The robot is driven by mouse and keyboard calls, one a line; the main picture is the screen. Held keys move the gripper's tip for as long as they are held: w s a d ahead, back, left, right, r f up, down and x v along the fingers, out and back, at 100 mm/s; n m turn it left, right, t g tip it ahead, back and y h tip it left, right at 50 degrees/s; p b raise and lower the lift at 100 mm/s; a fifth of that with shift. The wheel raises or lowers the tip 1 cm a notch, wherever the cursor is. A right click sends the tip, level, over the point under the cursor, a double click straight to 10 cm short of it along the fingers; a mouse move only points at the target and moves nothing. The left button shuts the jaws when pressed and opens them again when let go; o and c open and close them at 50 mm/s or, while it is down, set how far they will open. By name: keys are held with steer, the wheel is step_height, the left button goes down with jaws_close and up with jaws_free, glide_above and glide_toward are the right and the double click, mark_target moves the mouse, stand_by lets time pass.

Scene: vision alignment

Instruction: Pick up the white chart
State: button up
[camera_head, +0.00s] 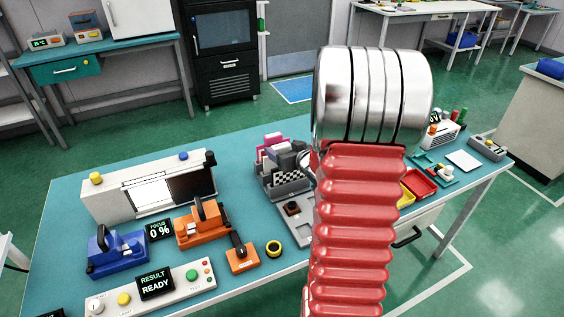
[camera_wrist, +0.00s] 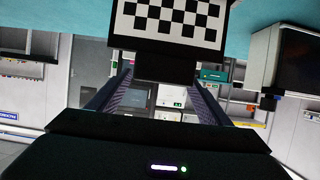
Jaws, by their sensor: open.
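A rack (camera_head: 286,188) on the teal bench holds several upright charts. A checkerboard chart (camera_head: 288,179) faces the front, with a pink chart (camera_head: 272,140) and a small white edge (camera_head: 263,155), possibly the white chart, behind it. In the wrist view the checkerboard chart (camera_wrist: 170,20) appears inverted and close, with its dark grip block (camera_wrist: 165,68) in line with the gap between my fingers. My gripper (camera_wrist: 160,88) is open, with a finger on each side and nothing clearly clamped. In the head view my red arm hides most of the gripper and the rack's right side.
Left of the rack stand a white light box (camera_head: 110,203), a blue fixture (camera_head: 117,252), an orange fixture (camera_head: 200,226) and a control panel (camera_head: 192,290). A yellow-black ring (camera_head: 274,249) lies in front. Red tray (camera_head: 420,184) and a white flat piece (camera_head: 463,160) are at right.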

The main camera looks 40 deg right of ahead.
steer(key=shift+c, duration=0.6)
steer(key=c, duration=1.4)
